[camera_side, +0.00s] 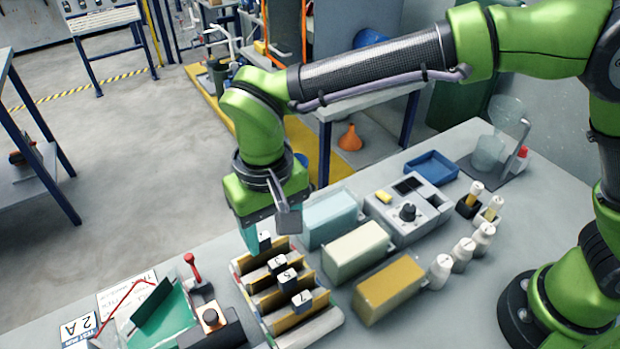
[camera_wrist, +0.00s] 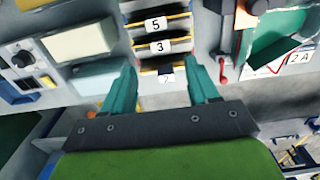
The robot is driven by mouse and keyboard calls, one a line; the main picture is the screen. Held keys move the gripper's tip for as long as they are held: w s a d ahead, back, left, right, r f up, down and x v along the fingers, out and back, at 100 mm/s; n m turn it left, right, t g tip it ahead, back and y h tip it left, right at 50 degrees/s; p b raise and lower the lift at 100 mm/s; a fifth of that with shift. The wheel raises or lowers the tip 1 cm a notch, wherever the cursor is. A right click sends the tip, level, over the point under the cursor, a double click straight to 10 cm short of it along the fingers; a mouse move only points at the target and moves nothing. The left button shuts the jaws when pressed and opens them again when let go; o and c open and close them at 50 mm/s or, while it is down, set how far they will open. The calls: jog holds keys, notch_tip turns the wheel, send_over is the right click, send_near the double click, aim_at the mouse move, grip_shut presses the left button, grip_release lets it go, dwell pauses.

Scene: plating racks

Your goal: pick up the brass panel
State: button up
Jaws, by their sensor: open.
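A pale slotted rack (camera_side: 328,322) holds a row of upright panels with dark slots between them and numbered tags. Several panels look yellow-brown, such as the one nearest the front (camera_side: 290,322); I cannot tell for certain which is the brass panel. The farthest yellow-brown panel (camera_side: 278,247) stands close by my gripper (camera_side: 252,240), at the rack's far end. In the wrist view, my gripper (camera_wrist: 164,88) has its two teal fingers wide apart, with the end tag between them in the picture and nothing held. The far panel is partly hidden by the fingers.
Light blue, cream and yellow-topped tanks (camera_side: 388,285) stand right of the rack.

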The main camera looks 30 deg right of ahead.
aim_at(278, 265)
notch_tip(278, 265, down, 6)
jog(key=shift+s+a+r, duration=0.1)
jog(key=shift+s+r, duration=0.05)
dwell(0.3)
grip_shut()
